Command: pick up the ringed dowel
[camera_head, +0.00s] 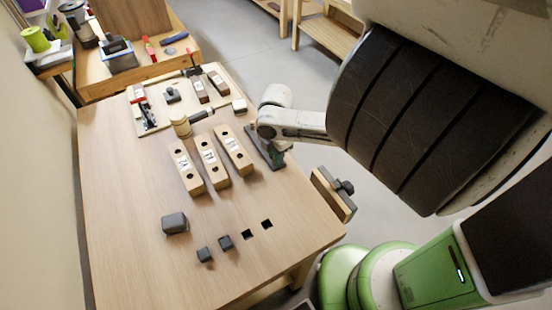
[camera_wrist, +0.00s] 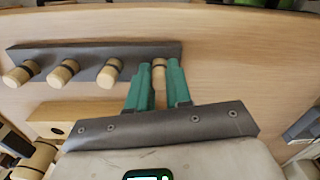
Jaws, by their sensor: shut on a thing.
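The ringed dowel (camera_wrist: 159,77) is a short pale wooden peg with a dark band near its end. In the wrist view it stands between the two green fingers of my gripper (camera_wrist: 158,70), which are shut on it. Several similar pale dowels stand in a row in a dark grey rack (camera_wrist: 88,54) to the left. The held dowel is at the right end of that row. I cannot tell whether it is clear of the rack.
Three labelled wooden blocks (camera_head: 210,160) lie just left of the rack. A board with tools (camera_head: 160,118) lies farther back. Dark blocks (camera_head: 175,222) and two square holes (camera_head: 247,234) are nearer the front. The left part of the bench is clear.

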